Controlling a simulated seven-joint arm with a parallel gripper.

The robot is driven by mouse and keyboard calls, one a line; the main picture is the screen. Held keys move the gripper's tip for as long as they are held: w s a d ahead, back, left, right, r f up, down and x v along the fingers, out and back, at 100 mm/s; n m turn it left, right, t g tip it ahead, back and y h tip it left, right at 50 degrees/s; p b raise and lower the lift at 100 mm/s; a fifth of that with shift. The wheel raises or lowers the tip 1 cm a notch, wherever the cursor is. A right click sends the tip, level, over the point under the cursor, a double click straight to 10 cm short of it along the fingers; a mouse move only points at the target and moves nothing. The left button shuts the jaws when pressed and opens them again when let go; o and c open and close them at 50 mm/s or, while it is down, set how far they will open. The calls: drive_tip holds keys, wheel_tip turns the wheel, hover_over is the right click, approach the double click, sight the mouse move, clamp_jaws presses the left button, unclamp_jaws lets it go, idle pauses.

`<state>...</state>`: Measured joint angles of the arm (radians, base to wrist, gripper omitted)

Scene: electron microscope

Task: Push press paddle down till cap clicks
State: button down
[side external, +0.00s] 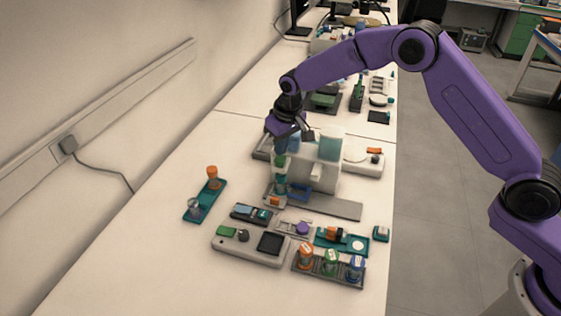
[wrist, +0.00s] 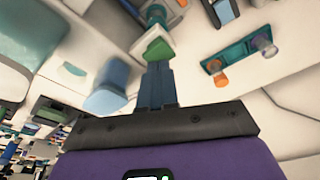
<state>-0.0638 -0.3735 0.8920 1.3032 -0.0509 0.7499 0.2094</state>
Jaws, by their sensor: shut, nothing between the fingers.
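The press (side external: 318,172) stands mid-bench with a pale body and grey base plate (side external: 325,207). A green piece (side external: 281,162), which looks like its paddle, shows on its left side; it also shows in the wrist view (wrist: 158,48). My gripper (side external: 281,151) points down just above this piece, its blue fingers together and empty. In the wrist view the fingertips (wrist: 158,66) overlap the near edge of the green piece; I cannot tell whether they touch. Below it, a teal part (side external: 280,183) shows in the press. The cap cannot be made out clearly.
A teal tray (side external: 205,203) with an orange-capped vial (side external: 212,173) lies to the left. A grey device (side external: 250,248) and a rack of capped vials (side external: 328,275) stand in front. A blue cylinder (wrist: 108,90) is beside the fingers.

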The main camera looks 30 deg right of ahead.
sight(281, 158)
drive_tip(key=shift+f, duration=1.05)
idle(0.5)
drive_tip(key=shift+r, duration=3.55)
drive_tip(key=shift+s, duration=0.1)
drive_tip(key=s+d+r+n+g, duration=0.1)
drive_tip(key=s+d+r+n, duration=0.2)
drive_tip(key=s, duration=0.8)
drive_tip(key=s+r+n, duration=0.2)
drive_tip(key=s+r, duration=0.3)
drive_tip(key=s, duration=0.7)
drive_tip(key=s+d+n, duration=0.2)
drive_tip(key=s+d, duration=0.5)
drive_tip(key=s, duration=0.3)
drive_tip(key=s+d+f+n+g, duration=0.1)
drive_tip(key=s+d+n, duration=0.1)
drive_tip(key=s+d, duration=0.4)
drive_tip(key=s, duration=0.4)
drive_tip(key=shift+s+d+n, duration=0.3)
drive_tip(key=shift+s+d, duration=0.1)
